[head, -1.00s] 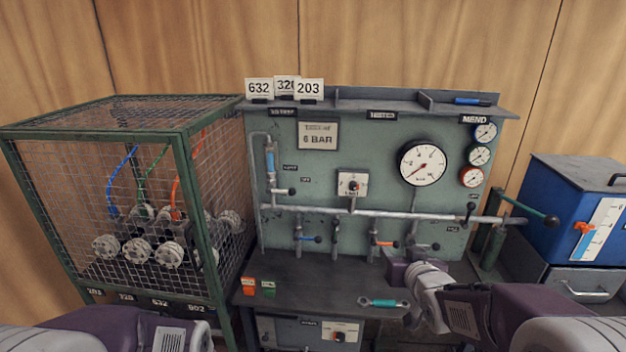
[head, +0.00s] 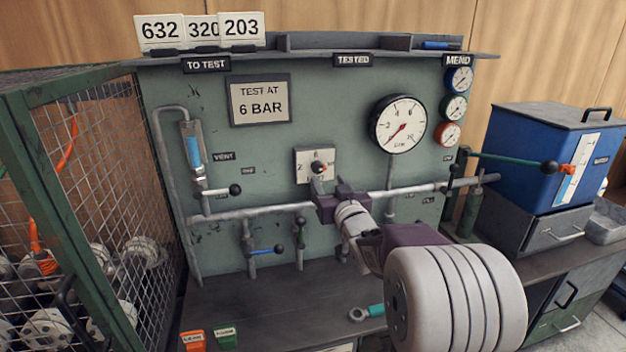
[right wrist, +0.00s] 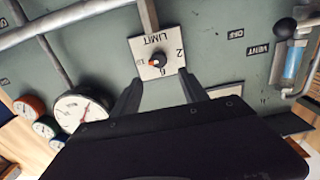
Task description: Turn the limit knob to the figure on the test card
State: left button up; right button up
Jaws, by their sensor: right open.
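The test card (head: 260,101) on the green panel reads "TEST AT 6 BAR". The limit knob (head: 318,168) is small and dark, on a white plate (head: 302,164) with figures around it. In the right wrist view the plate (right wrist: 171,71) looks upside down, with "LIMIT", 2 and 6 legible, and the knob (right wrist: 157,61) shows an orange part; I cannot tell which figure it points at. My right gripper (head: 327,190) is open and empty just in front of and below the knob. In the right wrist view its fingers (right wrist: 160,88) stand apart, short of the knob. My left gripper is out of view.
A grey horizontal pipe (head: 260,211) with valve levers runs below the knob. A large gauge (head: 399,124) is to its right. A wire cage (head: 80,150) stands left, a blue box (head: 535,150) right. A wrench (head: 365,312) lies on the bench (head: 270,305).

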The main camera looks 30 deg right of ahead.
aim_at(319, 169)
jog(key=x, duration=0.9)
jog(key=shift+w+d+f, duration=0.1)
jog(key=shift+w+f, duration=0.1)
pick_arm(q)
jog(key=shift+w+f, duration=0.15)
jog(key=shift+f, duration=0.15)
pick_arm(e)
jog(key=shift+c, duration=0.3)
grip_shut()
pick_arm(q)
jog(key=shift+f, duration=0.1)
